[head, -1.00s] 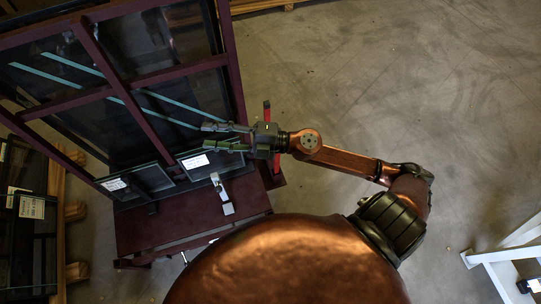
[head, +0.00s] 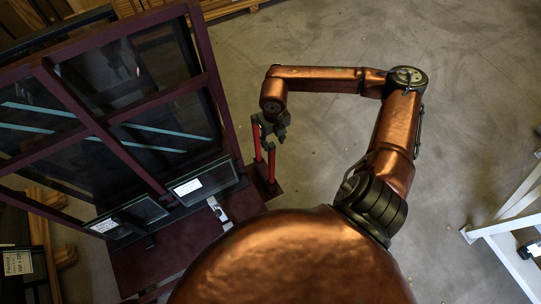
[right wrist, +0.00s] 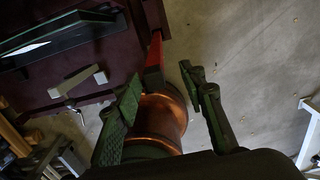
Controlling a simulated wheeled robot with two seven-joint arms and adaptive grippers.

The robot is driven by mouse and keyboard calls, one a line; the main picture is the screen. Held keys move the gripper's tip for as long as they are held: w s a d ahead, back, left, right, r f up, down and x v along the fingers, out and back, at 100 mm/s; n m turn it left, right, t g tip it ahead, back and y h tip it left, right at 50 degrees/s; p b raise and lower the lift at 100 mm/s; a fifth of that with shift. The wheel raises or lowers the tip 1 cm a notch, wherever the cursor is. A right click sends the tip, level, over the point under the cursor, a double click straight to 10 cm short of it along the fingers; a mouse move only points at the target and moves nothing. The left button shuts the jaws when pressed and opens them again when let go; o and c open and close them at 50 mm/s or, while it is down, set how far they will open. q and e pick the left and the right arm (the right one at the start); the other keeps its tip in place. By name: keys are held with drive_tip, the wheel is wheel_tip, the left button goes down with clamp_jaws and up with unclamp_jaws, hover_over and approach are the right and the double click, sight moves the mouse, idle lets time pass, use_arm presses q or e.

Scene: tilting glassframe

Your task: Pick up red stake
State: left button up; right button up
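Two red stakes stand upright side by side on a dark red base at the right end of the glass frame; the left stake (head: 256,142) and the right stake (head: 271,162) show in the head view. My right gripper (head: 272,128) is by their upper ends, pointing down. In the right wrist view, the right gripper (right wrist: 162,78) is open with its fingers apart. A red stake (right wrist: 154,58) shows there just beyond the left finger; its lower part is hidden. I cannot tell whether a finger touches it. My left gripper is not in view.
The dark red glass frame (head: 97,127) with dark panes fills the left. A labelled panel (head: 203,181) and a light metal clamp (head: 217,211) are at its lower ledge. White metal legs (head: 503,229) stand at the far right. The concrete floor between is clear.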

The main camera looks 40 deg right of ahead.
sight(272, 149)
drive_tip(key=f, duration=0.1)
drive_tip(key=a+f+b, duration=0.1)
drive_tip(key=f, duration=0.1)
drive_tip(key=shift+f, duration=0.15)
wheel_tip(272, 149, down, 2)
drive_tip(key=shift+w+d+f, duration=0.1)
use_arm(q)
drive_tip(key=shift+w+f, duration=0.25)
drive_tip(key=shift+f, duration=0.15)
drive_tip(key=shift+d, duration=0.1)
use_arm(e)
drive_tip(key=shift+c, duration=0.2)
clamp_jaws()
